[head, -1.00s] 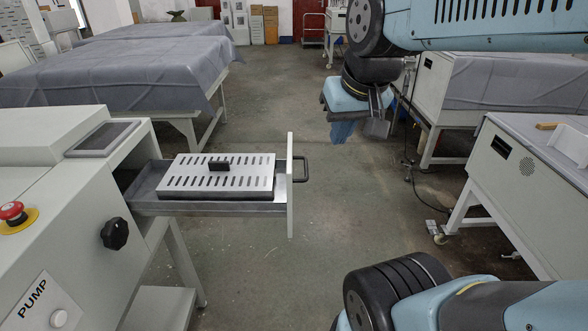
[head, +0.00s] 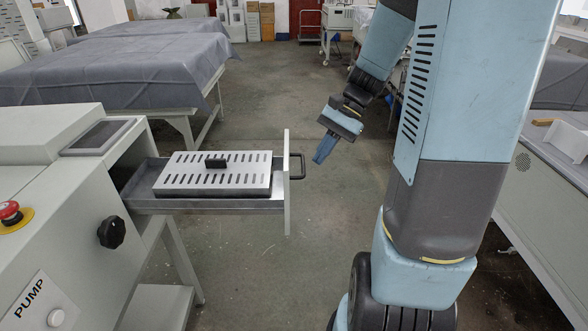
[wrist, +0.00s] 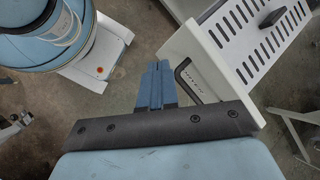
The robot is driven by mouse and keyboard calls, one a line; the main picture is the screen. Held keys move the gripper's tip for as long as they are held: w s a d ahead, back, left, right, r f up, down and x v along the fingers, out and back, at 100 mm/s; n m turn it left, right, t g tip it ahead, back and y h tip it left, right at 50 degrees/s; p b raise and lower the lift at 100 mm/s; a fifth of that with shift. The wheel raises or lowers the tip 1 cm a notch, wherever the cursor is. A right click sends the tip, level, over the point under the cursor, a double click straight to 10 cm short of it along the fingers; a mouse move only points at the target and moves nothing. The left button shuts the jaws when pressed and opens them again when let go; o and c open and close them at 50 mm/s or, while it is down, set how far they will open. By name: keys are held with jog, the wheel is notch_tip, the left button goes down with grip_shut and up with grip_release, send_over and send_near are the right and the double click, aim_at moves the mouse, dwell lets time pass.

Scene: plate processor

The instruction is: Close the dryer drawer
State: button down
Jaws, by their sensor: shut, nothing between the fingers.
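The dryer drawer (head: 230,203) is pulled out to the right from the dryer (head: 70,200). It holds a slotted metal plate (head: 190,180) with a black knob. Its white front panel (head: 287,215) carries a black handle (head: 302,167) on the outer side. My gripper (head: 318,161) is shut and empty, pointing down and left, close to the right of the handle in the head view. In the wrist view my gripper (wrist: 156,65) shows its blue fingers together, to the left of the handle (wrist: 184,85). A gap shows between fingers and handle there.
The dryer has a red emergency button (head: 10,212) and a black knob (head: 112,232) on its front. A cloth-covered table (head: 120,75) stands behind. White equipment (head: 545,150) stands at the right. The floor (head: 270,110) around the drawer front is clear.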

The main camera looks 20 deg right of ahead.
jog(key=w+d+f+m+t+y, duration=0.4)
jog(key=d+f+m+y, duration=0.1)
jog(key=d+f+m, duration=0.15)
jog(key=w+d+f+m+t+y, duration=0.3)
jog(key=w+d+f+m+y, duration=0.25)
jog(key=f, duration=0.25)
jog(key=x, duration=1.3)
jog(key=shift+s+a+f, duration=0.2)
jog(key=shift+a+f, duration=0.05)
jog(key=shift+w+a, duration=0.1)
